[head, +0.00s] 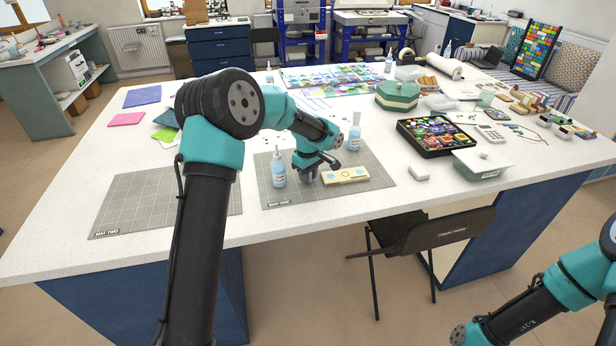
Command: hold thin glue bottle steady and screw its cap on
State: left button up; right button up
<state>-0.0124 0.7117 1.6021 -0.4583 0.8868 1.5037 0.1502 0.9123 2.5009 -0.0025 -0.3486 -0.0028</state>
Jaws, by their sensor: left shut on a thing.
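My left gripper (309,172) is low over the grey mat marked MAT ONE (285,198). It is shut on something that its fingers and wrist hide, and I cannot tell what. A small pale-blue bottle with a pointed top (279,170) stands upright on the mat, just left of the gripper and apart from it. A taller pale-blue bottle with a white top (355,135) stands upright behind and to the right. I cannot read their labels to tell which is thin glue. No loose cap can be made out. My right gripper is out of view; only part of that arm shows.
A cream block with round blue marks (345,175) lies on the mat right of the gripper. The mat marked MAT TWO (130,205) is bare.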

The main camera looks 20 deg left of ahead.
pick_arm(q)
notch_tip(320, 180, up, 3)
jog(key=shift+f, duration=0.15)
jog(key=shift+s+d+r, duration=0.1)
jog(key=shift+s+r, duration=0.1)
jog(key=s+d, duration=0.2)
jog(key=s, duration=0.2)
jog(key=s+d+r, duration=0.1)
jog(key=s+d, duration=0.1)
jog(key=s, duration=0.3)
jog(key=s+d, duration=0.2)
jog(key=s, duration=0.3)
jog(key=shift+s+d+r, duration=0.15)
jog(key=shift+d+r, duration=0.05)
